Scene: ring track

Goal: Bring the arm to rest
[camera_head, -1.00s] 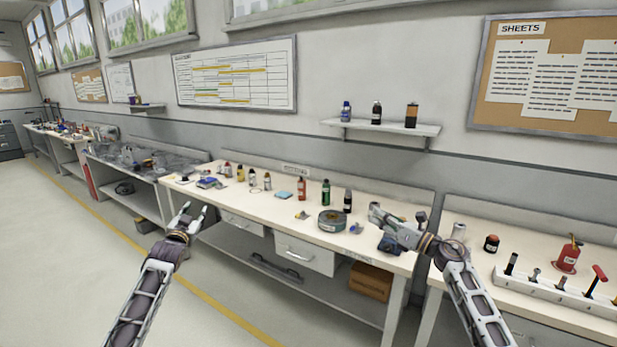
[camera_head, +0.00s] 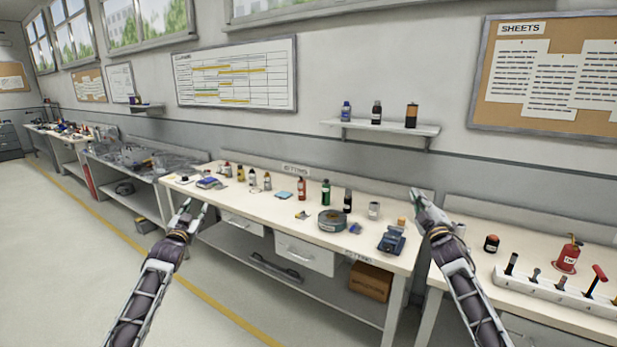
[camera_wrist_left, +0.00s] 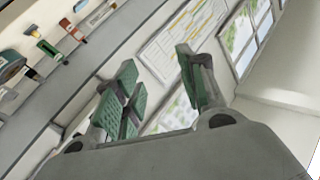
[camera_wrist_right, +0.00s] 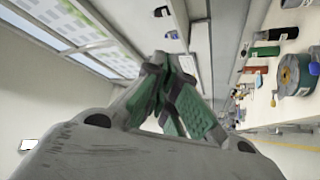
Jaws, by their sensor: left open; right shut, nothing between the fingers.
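My right gripper (camera_head: 422,198) is raised over the gap between the middle bench and the right bench, pointing up and away from me. It is shut and empty; its green pads meet in the right wrist view (camera_wrist_right: 168,95). My left gripper (camera_head: 194,211) is in front of the middle bench, at its left part, and is open and empty. Its spread green-padded fingers show in the left wrist view (camera_wrist_left: 160,88). Neither gripper touches any object.
The right bench holds a red oil can (camera_head: 567,257) and a white tool rack (camera_head: 540,287). The floor at left is clear.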

